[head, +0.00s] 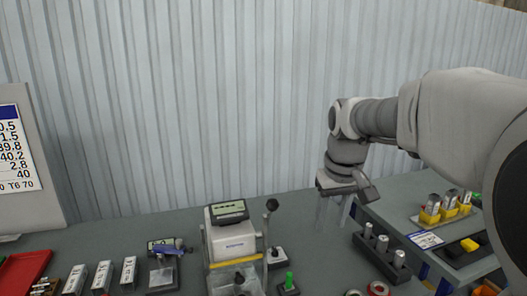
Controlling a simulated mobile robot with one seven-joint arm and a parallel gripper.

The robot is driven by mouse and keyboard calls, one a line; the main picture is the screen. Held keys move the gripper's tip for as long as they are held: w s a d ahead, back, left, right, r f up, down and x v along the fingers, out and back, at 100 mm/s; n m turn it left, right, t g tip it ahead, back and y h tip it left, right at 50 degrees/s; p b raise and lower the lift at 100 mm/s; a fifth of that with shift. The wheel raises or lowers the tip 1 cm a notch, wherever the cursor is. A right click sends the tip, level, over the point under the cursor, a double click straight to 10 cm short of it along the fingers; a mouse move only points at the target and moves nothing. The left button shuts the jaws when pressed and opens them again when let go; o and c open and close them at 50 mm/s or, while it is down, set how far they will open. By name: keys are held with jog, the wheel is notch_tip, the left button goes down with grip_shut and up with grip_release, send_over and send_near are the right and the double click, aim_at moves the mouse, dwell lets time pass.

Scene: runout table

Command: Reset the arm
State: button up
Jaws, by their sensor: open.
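My gripper (334,214) hangs from my grey and white arm, fingers pointing down, in the right half of the head view. Its two fingers are apart and nothing shows between them. It is above the back part of the table (180,222), to the right of a white bench device with a small display (232,237). The arm reaches in from the right edge and bends down at the wrist.
A dark block with several metal pins (381,251) stands right of and below my gripper. Yellow holders with metal parts (446,207) are farther right. A lever with a dark knob (271,205) rises beside the device. A corrugated wall (200,100) closes the back.

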jog(key=s+f+m+t, duration=0.2)
jog(key=s+t, duration=0.1)
jog(key=s, duration=1.8)
jog(key=shift+s+f, duration=0.15)
jog(key=shift+f, duration=0.1)
